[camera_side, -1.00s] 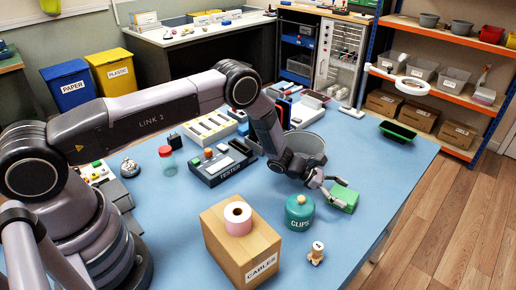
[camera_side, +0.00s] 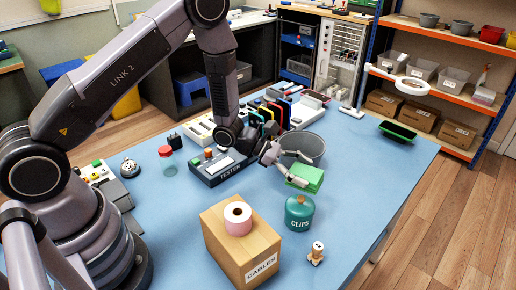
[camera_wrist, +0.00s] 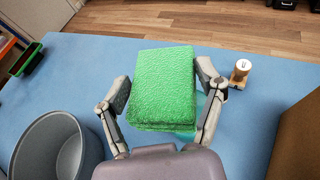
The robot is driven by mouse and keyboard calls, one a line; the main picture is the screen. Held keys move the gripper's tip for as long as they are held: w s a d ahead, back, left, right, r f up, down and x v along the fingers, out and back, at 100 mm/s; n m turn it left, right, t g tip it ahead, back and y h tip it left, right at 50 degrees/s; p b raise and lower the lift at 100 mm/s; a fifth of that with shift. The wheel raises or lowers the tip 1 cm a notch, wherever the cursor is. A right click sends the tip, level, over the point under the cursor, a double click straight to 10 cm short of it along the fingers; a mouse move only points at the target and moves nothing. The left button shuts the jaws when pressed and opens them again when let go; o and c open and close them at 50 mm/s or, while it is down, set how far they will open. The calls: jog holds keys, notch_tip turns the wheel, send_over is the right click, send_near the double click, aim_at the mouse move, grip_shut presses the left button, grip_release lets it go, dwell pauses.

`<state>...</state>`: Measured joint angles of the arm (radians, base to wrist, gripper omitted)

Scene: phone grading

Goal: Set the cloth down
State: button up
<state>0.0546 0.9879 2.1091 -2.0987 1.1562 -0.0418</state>
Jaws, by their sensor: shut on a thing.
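The green folded cloth (camera_side: 306,178) is held between the fingers of my gripper (camera_side: 291,171), above the blue table and behind the teal clips jar. In the wrist view the cloth (camera_wrist: 165,85) fills the space between the two fingertips of my gripper (camera_wrist: 166,88), one finger on each side. The teal jar shows only as a sliver below the cloth in the wrist view.
The teal clips jar (camera_side: 299,214) stands close in front of the cloth. A grey bin (camera_side: 303,147) is just behind it. A cardboard cables box (camera_side: 240,240) carries a pink roll (camera_side: 237,219).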

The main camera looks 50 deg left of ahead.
aim_at(244, 190)
jog(key=s+a+f+n+t+y, duration=0.1)
jog(key=a+f+n, duration=0.1)
jog(key=a, duration=0.3)
jog(key=s+a+f+n+t+y, duration=0.1)
jog(key=a+f+n+t+y, duration=0.1)
jog(key=a, duration=0.4)
jog(key=s+a+f+n+t+y, duration=0.1)
jog(key=a+f, duration=0.2)
jog(key=a, duration=0.3)
jog(key=shift+s+f+n+t+y, duration=0.3)
jog(key=shift+s+n+t+y, duration=0.05)
jog(key=shift+n+t+y, duration=0.05)
jog(key=shift+f, duration=2.25)
jog(key=shift+f, duration=0.15)
jog(key=o, duration=1.2)
